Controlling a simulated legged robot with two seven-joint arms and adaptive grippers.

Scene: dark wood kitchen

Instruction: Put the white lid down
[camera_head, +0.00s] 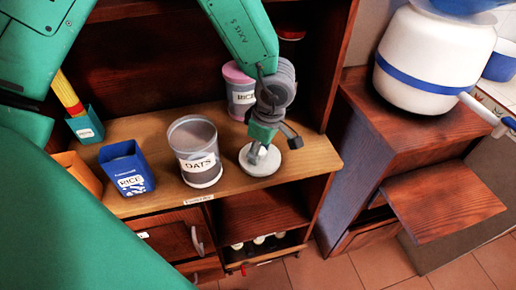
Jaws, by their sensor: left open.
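The white lid (262,166), a round pale disc with a knob on top, is at the front right of the wooden counter and appears to lie flat on it. My left gripper (272,144) is open, pointing down just above the lid. One finger is close to the knob and the other stands out to the right. I cannot tell if a finger touches the knob. A clear canister labelled OATS (200,178) stands open-topped to the left of the lid. My right gripper is not in view.
A pink-topped RICE canister (239,97) stands behind the lid. A blue RICE box (127,172), an orange box (80,172) and a teal pasta box (86,128) stand at left. A large white container (428,65) stands on the right cabinet. Some counter right of the lid is bare.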

